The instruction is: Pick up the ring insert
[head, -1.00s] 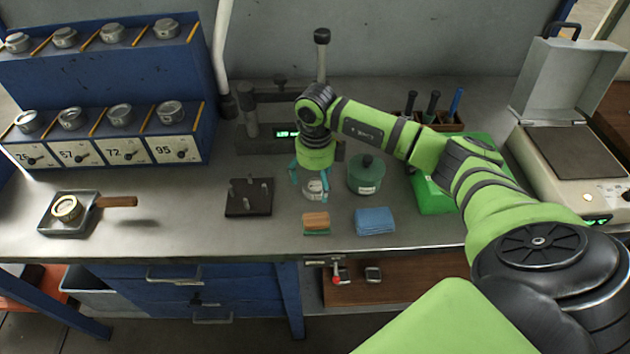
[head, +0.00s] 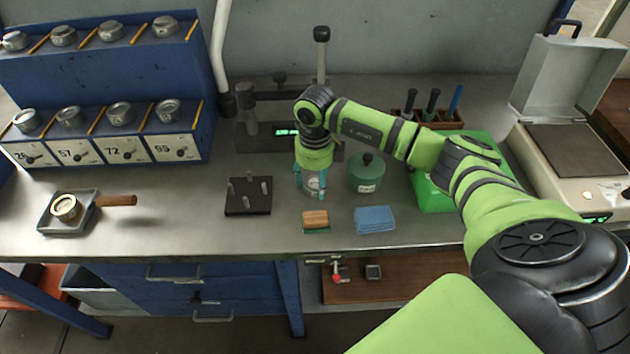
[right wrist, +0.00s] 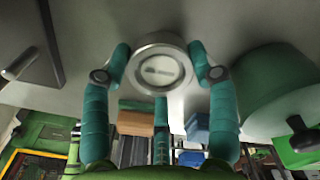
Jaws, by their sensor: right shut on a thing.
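The ring insert (right wrist: 160,70) is a round silver piece with a raised rim and a slotted pale face in the right wrist view. My right gripper (right wrist: 160,78) is shut on it, with teal fingers against its left and right sides and a third finger below. In the head view my right gripper (head: 312,188) points down at the bench, and the insert shows only partly between its fingers. I cannot tell whether the insert touches the bench. My left gripper is not in view.
A green lidded pot (head: 366,174) stands close right of the gripper. A dark pegged plate (head: 248,207) is on the left. A wooden-backed brush (head: 315,221) and blue cloth (head: 375,219) lie in front.

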